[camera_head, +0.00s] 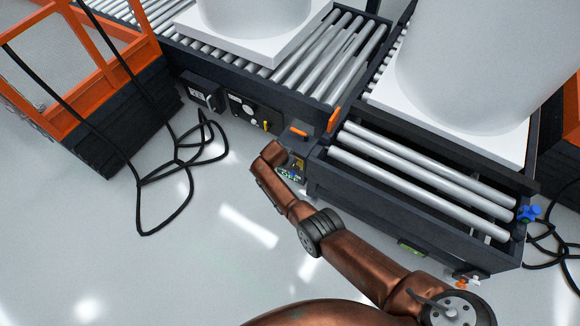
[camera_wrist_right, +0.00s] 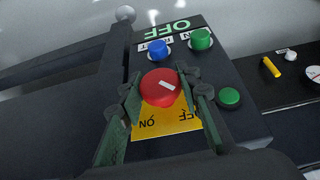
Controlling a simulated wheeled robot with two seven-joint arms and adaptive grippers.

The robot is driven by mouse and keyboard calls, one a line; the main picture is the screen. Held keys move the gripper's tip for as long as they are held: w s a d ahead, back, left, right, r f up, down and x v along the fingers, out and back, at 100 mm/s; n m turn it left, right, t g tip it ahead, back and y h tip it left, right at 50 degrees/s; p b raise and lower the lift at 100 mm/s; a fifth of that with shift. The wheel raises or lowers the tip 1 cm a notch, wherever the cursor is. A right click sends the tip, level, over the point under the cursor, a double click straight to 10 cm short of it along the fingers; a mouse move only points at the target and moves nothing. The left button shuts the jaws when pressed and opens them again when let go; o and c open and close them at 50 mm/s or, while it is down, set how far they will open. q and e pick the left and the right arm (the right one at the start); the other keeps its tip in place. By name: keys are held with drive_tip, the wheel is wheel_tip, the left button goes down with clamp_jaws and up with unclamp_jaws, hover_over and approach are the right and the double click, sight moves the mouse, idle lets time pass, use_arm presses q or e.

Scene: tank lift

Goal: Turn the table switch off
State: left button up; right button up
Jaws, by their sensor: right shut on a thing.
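The white mark lies slanted across the knob's upper right. My right gripper (camera_wrist_right: 163,95) has one finger on each side of the knob and is shut on it. In the head view my right gripper (camera_head: 270,162) is at the small control box (camera_head: 297,165) on the table's corner, and the knob is hidden there. My left gripper is not in view.
A blue button (camera_wrist_right: 158,50) and a green button (camera_wrist_right: 200,39) sit beyond the knob, with another green button (camera_wrist_right: 229,97) to its right. A roller table (camera_head: 400,205) bears a white tank (camera_head: 455,60). Black cables (camera_head: 180,170) lie on the floor at left.

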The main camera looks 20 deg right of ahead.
drive_tip(key=shift+s+d+f, duration=0.1)
drive_tip(key=shift+s+f, duration=0.05)
drive_tip(key=o, duration=1.2)
drive_tip(key=shift+a+r, duration=0.4)
drive_tip(key=shift+r, duration=0.45)
drive_tip(key=v, duration=1)
drive_tip(key=shift+r, duration=0.2)
